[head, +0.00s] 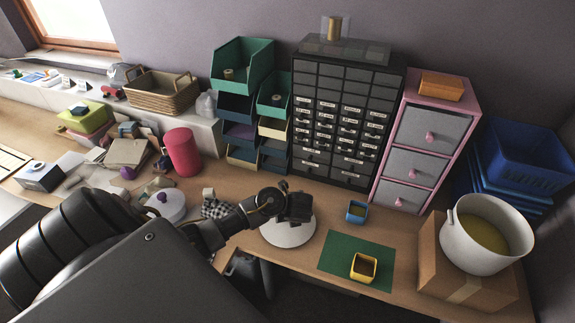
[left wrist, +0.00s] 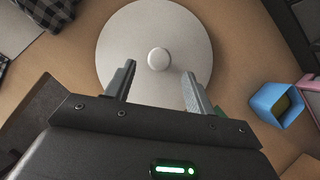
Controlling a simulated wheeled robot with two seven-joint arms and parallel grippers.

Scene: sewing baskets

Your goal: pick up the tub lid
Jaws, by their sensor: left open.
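The tub lid (head: 287,237) is a flat white disc on the wooden table, partly hidden by my left gripper (head: 297,212) in the head view. The left wrist view shows the lid (left wrist: 133,32) with a round white knob (left wrist: 158,59) at its middle. My left gripper (left wrist: 160,78) is open above the lid. In that view its two fingers are spread wide to either side and the knob appears between and just beyond their tips. Nothing is between the fingers. My right gripper is not in view.
A white tub (head: 461,240) stands on a cardboard box (head: 445,272) at the right. A blue cup (head: 356,211) and a yellow cup (head: 364,267) on a green mat (head: 336,252) sit right of the lid. A checked cloth (head: 213,208) lies left; drawer cabinets (head: 347,120) stand behind.

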